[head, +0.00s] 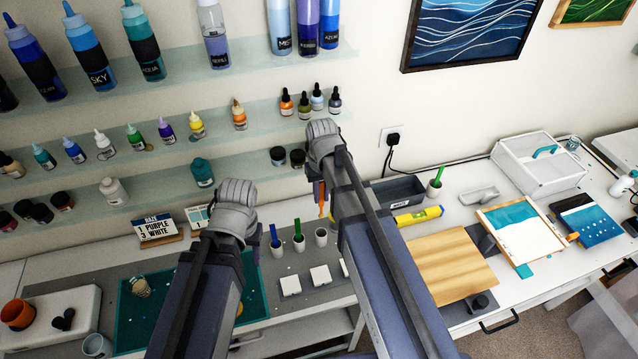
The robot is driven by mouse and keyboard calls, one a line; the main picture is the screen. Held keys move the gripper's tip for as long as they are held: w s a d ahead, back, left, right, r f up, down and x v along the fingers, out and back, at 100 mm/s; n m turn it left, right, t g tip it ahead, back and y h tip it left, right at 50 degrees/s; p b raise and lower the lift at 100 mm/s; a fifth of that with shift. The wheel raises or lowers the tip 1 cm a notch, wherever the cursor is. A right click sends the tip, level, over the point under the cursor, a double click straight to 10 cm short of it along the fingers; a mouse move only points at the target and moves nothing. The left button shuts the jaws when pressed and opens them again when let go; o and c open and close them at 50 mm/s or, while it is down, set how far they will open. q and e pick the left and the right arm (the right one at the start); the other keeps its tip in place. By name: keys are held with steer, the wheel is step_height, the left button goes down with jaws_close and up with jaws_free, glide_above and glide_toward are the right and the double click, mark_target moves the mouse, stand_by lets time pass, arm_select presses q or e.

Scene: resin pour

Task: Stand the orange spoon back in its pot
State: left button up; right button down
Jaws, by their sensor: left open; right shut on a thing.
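The orange spoon (322,201) hangs upright just above the bench, its upper part hidden by my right arm. My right gripper (318,183) is shut on it; the fingers are mostly hidden. A white pot (321,238) with no spoon showing stands below the orange spoon, apart from its lower end. Beside it to the left stand a pot (299,246) with a green spoon (297,227) and a pot (277,251) with a blue spoon (274,234). My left gripper (237,200) is open, left of the pots, its fingers largely hidden by the wrist.
White square tiles (320,275) lie in front of the pots. A teal mat (135,310) lies at the left. A yellow level (419,215), a wooden board (450,262) and a dark tray (398,190) are to the right. Bottle shelves (180,165) line the wall behind.

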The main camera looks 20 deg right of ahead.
mark_target(322, 215)
steer(key=shift+s, duration=0.2)
steer(key=shift+f, duration=0.1)
steer(key=shift+w+f+b, duration=0.1)
steer(key=shift+f+b, duration=0.4)
steer(key=shift+b, duration=0.1)
steer(key=shift+f+b, duration=0.85)
steer(key=shift+b, duration=0.05)
step_height(322, 215, down, 8)
steer(key=b, duration=0.8)
steer(key=shift+f, duration=0.25)
steer(key=c, duration=0.7)
jaws_free()
steer(key=shift+r, duration=0.1)
